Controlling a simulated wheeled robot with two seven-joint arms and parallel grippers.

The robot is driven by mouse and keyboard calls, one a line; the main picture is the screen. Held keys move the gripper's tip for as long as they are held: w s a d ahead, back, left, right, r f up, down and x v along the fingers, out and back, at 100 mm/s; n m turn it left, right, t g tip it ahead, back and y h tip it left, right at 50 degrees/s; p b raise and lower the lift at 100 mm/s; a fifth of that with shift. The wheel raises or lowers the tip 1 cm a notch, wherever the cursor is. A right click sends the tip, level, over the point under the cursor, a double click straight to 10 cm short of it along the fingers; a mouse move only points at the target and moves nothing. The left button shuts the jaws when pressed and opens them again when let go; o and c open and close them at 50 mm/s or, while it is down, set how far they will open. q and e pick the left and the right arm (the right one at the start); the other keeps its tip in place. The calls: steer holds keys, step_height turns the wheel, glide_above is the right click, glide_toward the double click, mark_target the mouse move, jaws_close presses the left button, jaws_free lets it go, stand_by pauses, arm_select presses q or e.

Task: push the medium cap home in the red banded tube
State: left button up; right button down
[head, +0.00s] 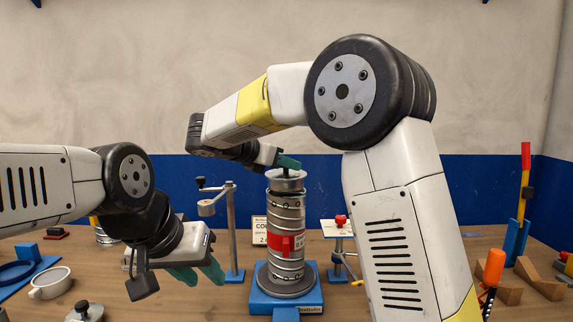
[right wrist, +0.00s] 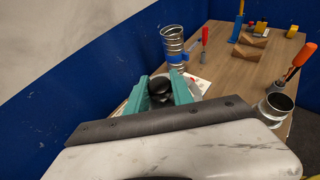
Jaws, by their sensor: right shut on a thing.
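The red banded tube (head: 287,220) is a ribbed metal duct standing upright on a blue base (head: 258,300) in the middle of the table. A metal cap (head: 286,182) sits at its top mouth, roughly level; I cannot tell how deep it goes. My right gripper (head: 287,163) is above the tube, shut on the cap's knob. In the right wrist view the black knob (right wrist: 160,86) is between the teal fingers. My left gripper (head: 199,274) is to the left of the tube, empty, its teal fingers apart.
A grey post stand (head: 231,235) is close left of the tube, and a red-knobbed stand (head: 340,228) is right. A white cup (head: 49,284) and another knobbed cap (head: 84,312) lie left. Wooden wedges (head: 540,281) and an orange-handled tool (head: 494,267) stand right.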

mark_target(276, 175)
steer(key=shift+f, duration=2)
steer(key=c, duration=1)
jaws_free()
steer(key=shift+c, duration=0.2)
steer(key=shift+v, duration=3.9)
steer(key=shift+f, duration=0.1)
